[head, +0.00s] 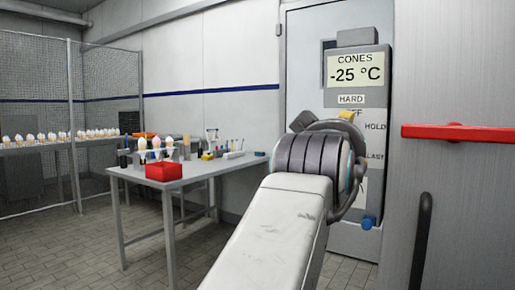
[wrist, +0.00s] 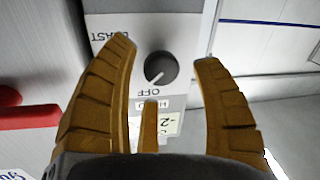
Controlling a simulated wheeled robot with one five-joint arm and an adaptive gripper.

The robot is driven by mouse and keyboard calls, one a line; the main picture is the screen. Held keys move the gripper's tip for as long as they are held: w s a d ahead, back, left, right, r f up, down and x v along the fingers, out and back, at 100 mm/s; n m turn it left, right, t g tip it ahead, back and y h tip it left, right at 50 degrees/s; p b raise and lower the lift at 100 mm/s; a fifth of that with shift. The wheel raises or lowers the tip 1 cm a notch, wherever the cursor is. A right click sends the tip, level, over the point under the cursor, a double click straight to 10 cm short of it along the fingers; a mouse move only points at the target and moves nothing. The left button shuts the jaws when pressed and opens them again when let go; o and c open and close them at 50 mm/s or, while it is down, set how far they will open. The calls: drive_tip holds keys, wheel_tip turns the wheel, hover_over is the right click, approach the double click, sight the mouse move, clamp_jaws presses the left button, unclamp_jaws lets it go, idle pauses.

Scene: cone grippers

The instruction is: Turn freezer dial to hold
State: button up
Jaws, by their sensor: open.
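In the wrist view the panel is upside down and the round dark dial (wrist: 161,67) shows between my fingers. HOLD is not seen there, probably behind the left finger. My gripper (wrist: 164,50) is open around the dial's sides in the picture; I see no contact. In the head view its tan tip (head: 346,115) shows over my wrist.
A red bar handle (head: 460,132) juts from the grey wall right of the panel, with a black handle (head: 421,240) below it. A table (head: 190,173) with a red box (head: 164,171), cones and tools stands left. Floor is clear between table and arm.

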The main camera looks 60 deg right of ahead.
drive_tip(key=shift+w+d, duration=0.25)
drive_tip(key=shift+d, duration=0.95)
drive_tip(key=shift+c, duration=0.5)
drive_tip(key=c, duration=1)
drive_tip(key=shift+m+b, duration=0.35)
drive_tip(key=shift+m, duration=0.35)
drive_tip(key=shift+c, duration=0.4)
drive_tip(key=o, duration=1.2)
